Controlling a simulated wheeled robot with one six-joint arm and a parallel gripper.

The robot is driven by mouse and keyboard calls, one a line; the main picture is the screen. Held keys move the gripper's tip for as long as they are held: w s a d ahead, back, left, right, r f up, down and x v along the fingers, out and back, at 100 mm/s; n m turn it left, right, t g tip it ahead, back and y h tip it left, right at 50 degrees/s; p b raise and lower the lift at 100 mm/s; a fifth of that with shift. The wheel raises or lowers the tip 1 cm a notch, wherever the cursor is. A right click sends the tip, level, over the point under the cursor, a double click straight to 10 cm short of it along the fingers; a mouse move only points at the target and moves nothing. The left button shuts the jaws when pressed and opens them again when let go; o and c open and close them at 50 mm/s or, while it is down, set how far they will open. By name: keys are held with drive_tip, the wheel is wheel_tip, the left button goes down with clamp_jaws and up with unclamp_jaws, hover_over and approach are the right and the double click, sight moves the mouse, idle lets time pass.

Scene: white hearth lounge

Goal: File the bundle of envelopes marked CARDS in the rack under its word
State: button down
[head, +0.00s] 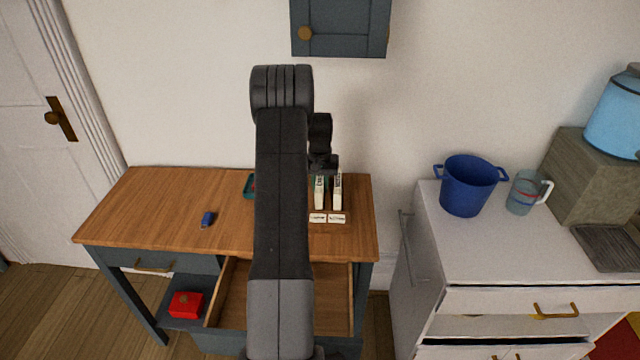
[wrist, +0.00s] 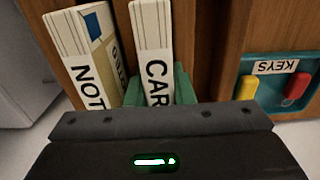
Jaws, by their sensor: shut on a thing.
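The CARDS envelope bundle (wrist: 152,42) is white, with "CAR" readable in the wrist view; the rest of its word is hidden. My gripper (wrist: 160,98) is shut on it, with green fingers on either side. In the head view the bundle (head: 320,191) stands upright over the rack (head: 343,214), below my wrist. A second white bundle (wrist: 84,46), showing "NOT", stands beside it, apart from it. It also shows in the head view (head: 337,191). Two white rack labels (head: 318,218) are too small to read. I cannot tell whether the CARDS bundle touches the rack floor.
A teal tray marked KEYS (wrist: 277,66) holds red and yellow items beside the rack. A small blue object (head: 207,219) lies on the wooden desk (head: 150,205). The desk drawer (head: 335,300) is open. A white counter (head: 460,240) with a blue bucket (head: 467,187) stands at right.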

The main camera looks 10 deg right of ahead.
sight(320, 179)
drive_tip(key=c, duration=1.3)
unclamp_jaws()
drive_tip(key=shift+f, duration=0.1)
drive_tip(key=shift+o, duration=0.2)
wheel_tip(320, 179, up, 12)
drive_tip(key=shift+r+b, duration=0.2)
drive_tip(key=shift+b, duration=0.55)
drive_tip(key=shift+f+p, duration=0.4)
drive_tip(key=shift+f, duration=3.95)
